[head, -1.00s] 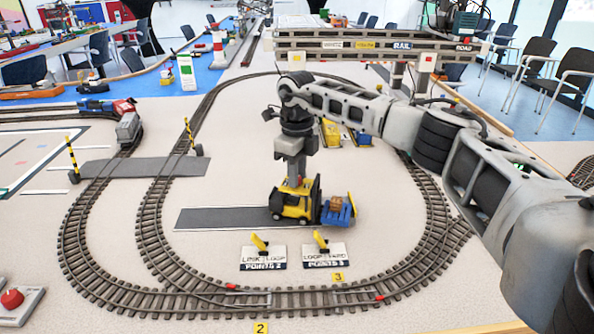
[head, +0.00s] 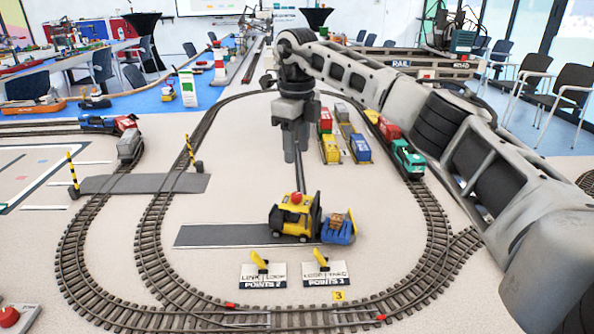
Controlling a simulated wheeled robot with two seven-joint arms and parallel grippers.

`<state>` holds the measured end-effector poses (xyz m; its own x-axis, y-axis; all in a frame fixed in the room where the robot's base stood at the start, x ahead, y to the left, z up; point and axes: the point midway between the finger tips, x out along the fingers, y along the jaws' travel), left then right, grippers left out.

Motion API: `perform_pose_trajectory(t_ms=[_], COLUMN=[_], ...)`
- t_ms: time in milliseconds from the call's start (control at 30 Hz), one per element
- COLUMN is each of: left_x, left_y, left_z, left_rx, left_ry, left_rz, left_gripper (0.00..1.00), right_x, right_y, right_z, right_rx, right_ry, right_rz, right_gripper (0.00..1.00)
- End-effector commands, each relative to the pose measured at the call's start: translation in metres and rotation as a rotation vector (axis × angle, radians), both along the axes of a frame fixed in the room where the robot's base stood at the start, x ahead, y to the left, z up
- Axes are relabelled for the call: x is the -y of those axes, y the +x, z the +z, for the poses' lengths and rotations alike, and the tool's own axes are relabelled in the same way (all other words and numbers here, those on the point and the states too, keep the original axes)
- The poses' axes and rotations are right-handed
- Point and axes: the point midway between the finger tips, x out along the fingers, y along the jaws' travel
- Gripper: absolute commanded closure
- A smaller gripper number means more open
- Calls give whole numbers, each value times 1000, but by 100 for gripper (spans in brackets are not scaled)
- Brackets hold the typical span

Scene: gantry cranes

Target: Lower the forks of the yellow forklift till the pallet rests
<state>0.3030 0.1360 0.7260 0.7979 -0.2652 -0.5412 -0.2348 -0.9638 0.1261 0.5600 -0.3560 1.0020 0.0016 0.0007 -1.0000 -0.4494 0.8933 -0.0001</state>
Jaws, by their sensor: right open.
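The yellow forklift (head: 288,220) stands on the right part of a grey road strip, its mast on its right side. A red knob (head: 296,198) shows on its top. A blue pallet (head: 340,236) with a brown load (head: 335,220) is at the front of the forklift, low, close to the floor; I cannot tell if it touches. My right gripper (head: 296,155) is open and empty, pointing down above and behind the forklift, apart from the knob. My left gripper is not in view.
Rail track (head: 72,255) loops around the forklift. Two points signs (head: 263,281) with yellow levers stand in front of it. Wagons with containers (head: 360,148) and a green locomotive (head: 407,158) stand behind on the right. The grey strip (head: 225,236) left of the forklift is clear.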

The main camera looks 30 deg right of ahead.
Motion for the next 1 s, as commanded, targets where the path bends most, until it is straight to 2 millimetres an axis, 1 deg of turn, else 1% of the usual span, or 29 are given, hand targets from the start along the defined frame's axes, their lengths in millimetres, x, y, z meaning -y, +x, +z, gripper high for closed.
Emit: perform_pose_trajectory(t_ms=[33,100,200,300,467,1000], left_x=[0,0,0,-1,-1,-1], left_y=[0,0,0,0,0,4], left_z=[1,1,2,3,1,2], left_rx=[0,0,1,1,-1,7], left_ry=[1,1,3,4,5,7], left_rz=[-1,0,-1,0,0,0], left_gripper=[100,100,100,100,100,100], right_x=[0,0,0,0,0,0], right_y=[1,0,1,0,0,0], right_z=[12,24,37,45,49,48], right_rx=[3,2,1,0,-1,-1], right_ry=[0,1,0,0,0,0], right_rz=[0,0,1,0,0,0], right_gripper=[56,56,56,56,56,56])
